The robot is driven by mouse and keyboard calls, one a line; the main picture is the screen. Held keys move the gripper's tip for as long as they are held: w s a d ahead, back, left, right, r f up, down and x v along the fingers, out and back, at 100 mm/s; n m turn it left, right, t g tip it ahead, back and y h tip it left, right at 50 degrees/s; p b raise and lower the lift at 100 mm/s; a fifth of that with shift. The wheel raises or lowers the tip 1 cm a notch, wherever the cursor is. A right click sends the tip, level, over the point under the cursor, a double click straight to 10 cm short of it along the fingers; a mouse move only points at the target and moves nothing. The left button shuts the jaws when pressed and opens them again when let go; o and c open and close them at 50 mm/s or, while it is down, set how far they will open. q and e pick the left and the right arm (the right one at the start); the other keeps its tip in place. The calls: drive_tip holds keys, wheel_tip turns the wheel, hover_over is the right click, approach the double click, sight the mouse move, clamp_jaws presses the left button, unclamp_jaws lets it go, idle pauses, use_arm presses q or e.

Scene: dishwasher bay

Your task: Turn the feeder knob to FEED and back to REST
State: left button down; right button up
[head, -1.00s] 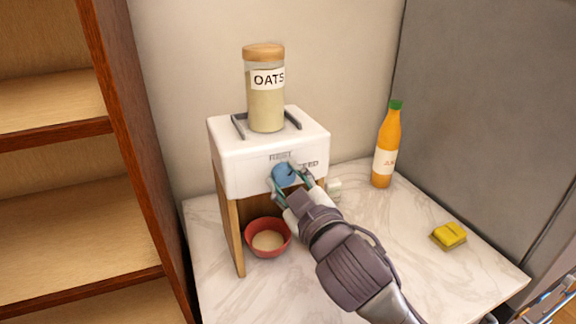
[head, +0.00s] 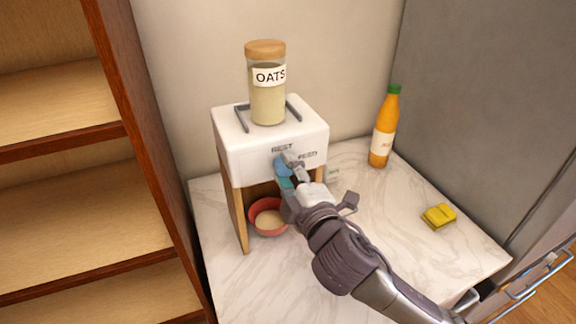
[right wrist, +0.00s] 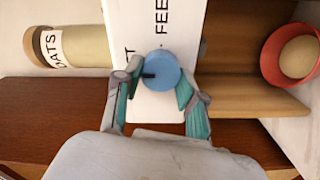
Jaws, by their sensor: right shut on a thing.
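The white feeder (head: 245,150) stands on the counter with an OATS jar (head: 268,95) on top. Its blue knob (head: 281,168) is on the front face, below the printed word REST, with FEED to the upper right. My right gripper (head: 288,172) is shut on the knob, one finger on each side, and partly hides it in the head view. In the right wrist view the knob (right wrist: 163,72) shows a dark mark pointing left, toward the jar side and the partly covered REST label. A red bowl (head: 254,222) with pale contents sits under the feeder. My left gripper is out of view.
An orange bottle (head: 383,130) with a green cap stands right of the feeder. A yellow sponge (head: 439,216) lies farther right on the marble counter (head: 400,270). Wooden shelves (head: 70,190) are at the left and a grey wall panel at the right.

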idle(0.4)
drive_tip(key=o, duration=1.1)
drive_tip(key=shift+o, duration=0.2)
drive_tip(key=v, duration=1.2)
drive_tip(key=shift+f, duration=0.1)
